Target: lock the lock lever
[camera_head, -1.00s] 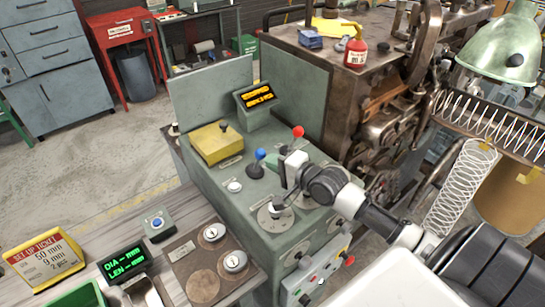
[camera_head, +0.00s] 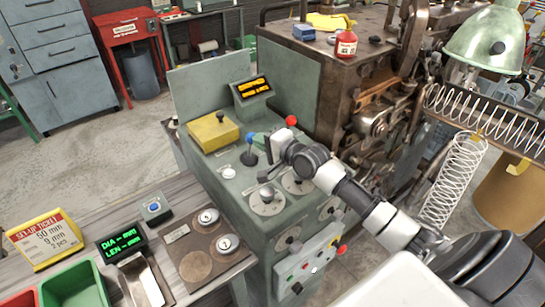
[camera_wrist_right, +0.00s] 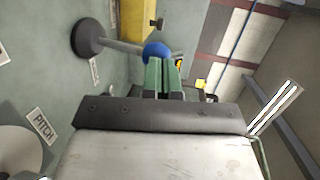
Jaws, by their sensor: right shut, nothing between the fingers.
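Two levers stand on the grey-green control cabinet (camera_head: 238,202): one with a blue ball knob (camera_head: 250,137) and one with a red ball knob (camera_head: 291,121). I cannot read which is labelled the lock lever. My right gripper (camera_head: 260,139) is shut and empty, its fingertips right beside the blue knob. In the right wrist view, the gripper (camera_wrist_right: 163,64) has its green fingers together, their tips at the blue knob (camera_wrist_right: 157,50); touching or just apart, I cannot tell. The blue lever's rod leans from a round black base (camera_wrist_right: 89,37). My left gripper is not in view.
A yellow box (camera_head: 213,134) with a black knob and an orange display (camera_head: 253,88) stand behind the levers. Dials (camera_head: 266,198) lie in front. A bench with a set-up ticket (camera_head: 44,240) and green bin (camera_head: 73,287) is at left. The coiling machine (camera_head: 375,110) stands behind right.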

